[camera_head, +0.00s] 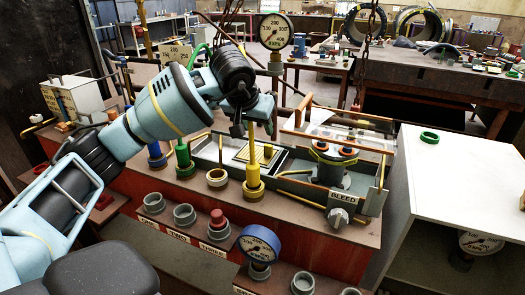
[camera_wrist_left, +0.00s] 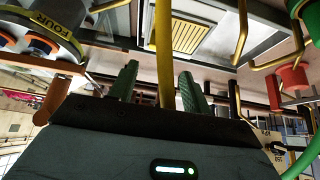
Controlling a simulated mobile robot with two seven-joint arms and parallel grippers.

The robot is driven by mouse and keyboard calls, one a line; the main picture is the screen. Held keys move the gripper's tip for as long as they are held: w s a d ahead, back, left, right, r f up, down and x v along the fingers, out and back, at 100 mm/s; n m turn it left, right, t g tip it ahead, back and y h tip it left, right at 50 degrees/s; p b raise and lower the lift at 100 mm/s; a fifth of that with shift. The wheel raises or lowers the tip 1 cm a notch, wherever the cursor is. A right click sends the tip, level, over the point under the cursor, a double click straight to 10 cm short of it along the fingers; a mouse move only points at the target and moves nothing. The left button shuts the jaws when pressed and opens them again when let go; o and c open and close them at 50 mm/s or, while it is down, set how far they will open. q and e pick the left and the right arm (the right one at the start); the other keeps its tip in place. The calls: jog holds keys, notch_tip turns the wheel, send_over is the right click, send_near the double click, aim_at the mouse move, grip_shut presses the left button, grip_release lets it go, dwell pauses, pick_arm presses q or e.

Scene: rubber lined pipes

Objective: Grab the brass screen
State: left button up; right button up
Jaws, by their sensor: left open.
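The brass screen (camera_head: 262,152) looks like a small yellow slatted panel in a pale frame, set in the long grey tray on the red-fronted bench. It also shows in the left wrist view (camera_wrist_left: 190,37), beyond the fingers. My left gripper (camera_head: 254,128) is open above the tray's near side, pointing down. Its green fingers (camera_wrist_left: 158,88) stand apart in the left wrist view. A yellow upright rod (camera_wrist_left: 163,50) shows between them in the picture; I cannot tell if it touches. The rod and its yellow base (camera_head: 254,184) partly hide the screen in the head view. My right gripper is not in view.
A green-based rod (camera_head: 184,160) and a blue-based rod (camera_head: 156,155) stand left of the yellow one. A gauge (camera_head: 275,32) rises behind. A blue gauge (camera_head: 260,244) stands in front.

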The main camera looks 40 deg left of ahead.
aim_at(268, 145)
pick_arm(q)
jog(key=x, duration=0.6)
jog(key=shift+s+d+f, duration=0.1)
jog(key=shift+w+f, duration=0.25)
jog(key=shift+f, duration=0.1)
jog(key=x, duration=0.4)
jog(key=shift+w+d, duration=0.2)
jog(key=shift+d, duration=0.05)
jog(key=shift+w+f, duration=0.15)
jog(key=shift+f, duration=0.1)
jog(key=shift+c, duration=1.5)
grip_shut()
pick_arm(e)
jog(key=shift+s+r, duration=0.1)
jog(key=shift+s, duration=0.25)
pick_arm(q)
jog(key=shift+a, duration=0.1)
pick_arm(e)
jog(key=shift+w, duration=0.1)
